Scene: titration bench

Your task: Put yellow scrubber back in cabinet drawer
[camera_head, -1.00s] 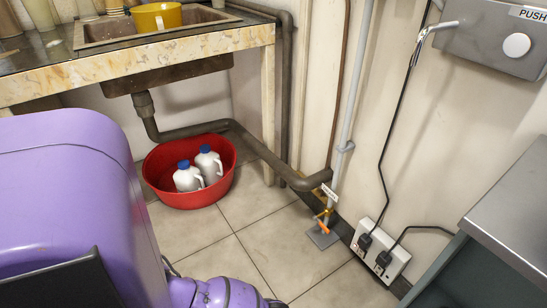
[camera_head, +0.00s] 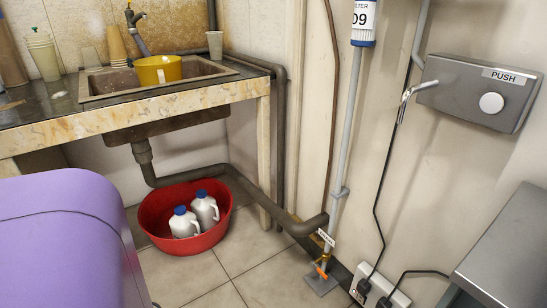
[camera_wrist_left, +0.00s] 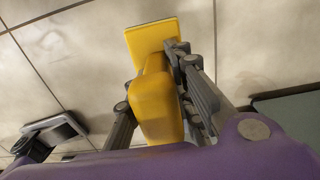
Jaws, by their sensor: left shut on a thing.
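The yellow scrubber (camera_wrist_left: 158,105) is in my left gripper (camera_wrist_left: 154,76) in the left wrist view. It has a thick rounded body and a flat square plate at its far end. The grey fingers are closed on both sides of its body, and it is held above the tiled floor. The head view shows neither gripper. No drawer is recognisable; a grey metal top (camera_head: 505,245) stands at the right edge of the head view, and I cannot tell whether it belongs to the cabinet.
A pipe and valve (camera_head: 321,270), wall sockets (camera_head: 372,288) and a PUSH box (camera_head: 470,90) line the wall. Some floor (camera_head: 250,250) is clear.

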